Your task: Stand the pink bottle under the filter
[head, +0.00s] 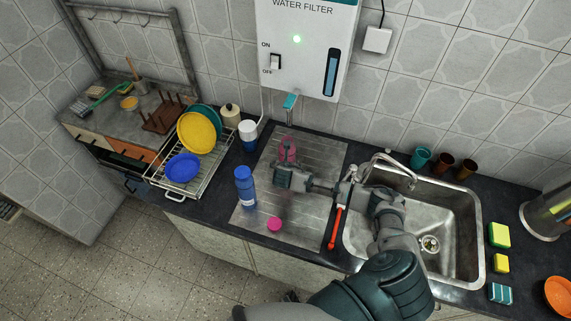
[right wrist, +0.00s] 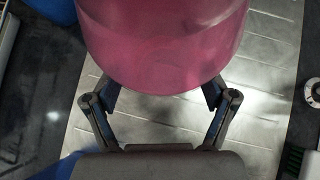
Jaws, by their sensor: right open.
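The pink bottle (head: 288,146) stands on the steel drainboard, below the spout (head: 291,101) of the white water filter (head: 304,38). Its lower part is hidden behind my right gripper in the head view, and I cannot tell whether it is exactly under the spout. My right gripper (head: 288,172) is open at the bottle's near side. In the right wrist view the bottle (right wrist: 165,42) fills the top middle, with the fingers of the gripper (right wrist: 162,96) on either side of its near edge. I cannot tell whether they touch it. My left gripper is out of view.
A blue bottle (head: 245,188) and a small pink round piece (head: 274,223) are on the drainboard (head: 310,225). A blue-and-white container (head: 248,134) and a dish rack (head: 190,185) are left. The sink (head: 455,225), faucet (head: 390,163) and red-handled brush (head: 336,228) are right.

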